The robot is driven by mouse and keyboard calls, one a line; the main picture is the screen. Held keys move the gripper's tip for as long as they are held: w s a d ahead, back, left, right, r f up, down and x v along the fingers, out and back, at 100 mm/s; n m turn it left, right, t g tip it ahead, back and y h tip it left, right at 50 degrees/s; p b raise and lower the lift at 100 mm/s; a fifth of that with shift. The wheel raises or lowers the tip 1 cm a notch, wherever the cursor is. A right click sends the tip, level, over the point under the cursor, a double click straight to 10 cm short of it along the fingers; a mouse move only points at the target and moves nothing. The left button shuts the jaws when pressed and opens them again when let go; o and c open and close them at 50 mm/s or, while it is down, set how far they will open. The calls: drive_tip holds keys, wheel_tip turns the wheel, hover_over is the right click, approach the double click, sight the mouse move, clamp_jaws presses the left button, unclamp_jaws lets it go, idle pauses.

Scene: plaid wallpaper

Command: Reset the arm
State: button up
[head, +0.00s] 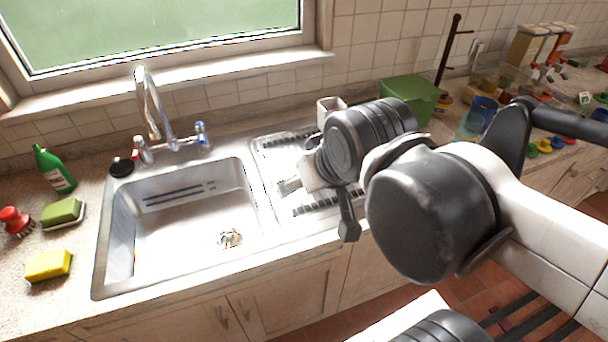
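My arm reaches in from the right side of the head view and ends over the drainboard beside the sink. My gripper (347,222) is partly in view, with a dark finger pointing down near the front edge of the drainboard. The wrist links hide most of it, so I cannot tell whether it is open or shut. I see nothing clearly held in it.
The metal sink (185,215) is empty apart from its drain. A green bottle (54,170), sponges (48,265) and a red brush (14,220) are at left. A green box (410,92), a blue cup (484,108) and several small items stand at right.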

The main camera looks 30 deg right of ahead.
drive_tip(key=shift+f, duration=0.15)
wheel_tip(320, 180, down, 4)
drive_tip(key=b, duration=0.4)
drive_tip(key=shift+f+b, duration=0.1)
drive_tip(key=shift+b, duration=0.2)
idle(0.4)
